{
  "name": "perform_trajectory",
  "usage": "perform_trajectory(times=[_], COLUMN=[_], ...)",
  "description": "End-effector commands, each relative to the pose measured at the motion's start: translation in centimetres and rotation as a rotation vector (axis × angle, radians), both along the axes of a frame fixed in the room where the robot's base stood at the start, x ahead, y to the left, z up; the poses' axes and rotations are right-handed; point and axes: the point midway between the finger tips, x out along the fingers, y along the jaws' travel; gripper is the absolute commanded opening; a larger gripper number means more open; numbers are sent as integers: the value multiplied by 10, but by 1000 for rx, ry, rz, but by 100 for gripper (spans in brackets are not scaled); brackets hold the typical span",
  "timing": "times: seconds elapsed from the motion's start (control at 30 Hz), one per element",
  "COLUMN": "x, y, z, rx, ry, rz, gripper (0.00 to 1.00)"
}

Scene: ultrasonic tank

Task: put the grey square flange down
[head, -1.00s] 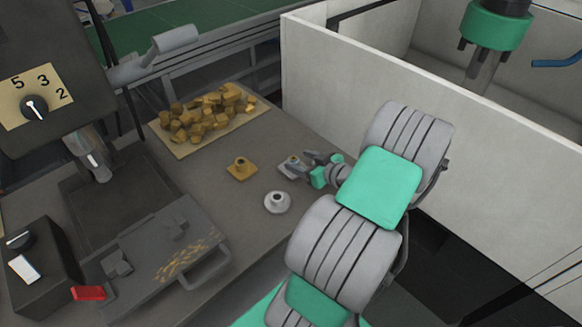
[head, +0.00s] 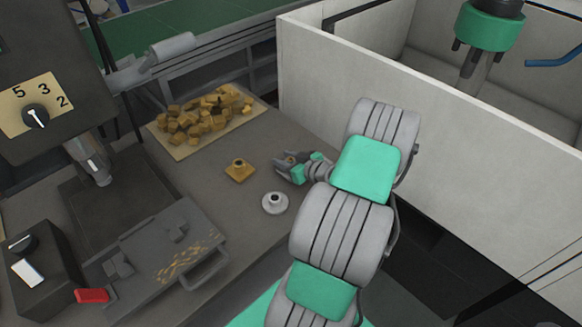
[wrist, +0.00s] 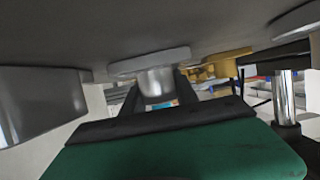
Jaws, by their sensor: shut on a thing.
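The grey square flange (wrist: 150,62) shows in the wrist view, its flat plate against the dark table surface and its round hub between my fingers. My gripper (wrist: 157,84) is shut on the hub. In the head view my gripper (head: 288,164) is low over the table, to the right of the gold flange, and its fingers hide most of the grey square flange. Whether the plate touches the table I cannot tell.
A gold square flange (head: 240,171) and a pale round flange (head: 275,203) stand close by on the table (head: 225,215). Brass blocks (head: 195,115) lie on a board (head: 190,149) behind. A white tank wall (head: 420,100) rises at the right. A drill press vise (head: 165,250) is at the left.

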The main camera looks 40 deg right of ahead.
Motion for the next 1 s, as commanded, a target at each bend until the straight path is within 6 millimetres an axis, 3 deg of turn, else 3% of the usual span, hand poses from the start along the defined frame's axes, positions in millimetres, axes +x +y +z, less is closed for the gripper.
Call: perform_trajectory(times=[0.33,0.77,1.0], x=[0,0,0], y=[0,0,-1], z=[0,1,12], rx=[0,-1,-3], ry=[0,-1,-3], rz=[0,-1,-1], gripper=[0,0,0])
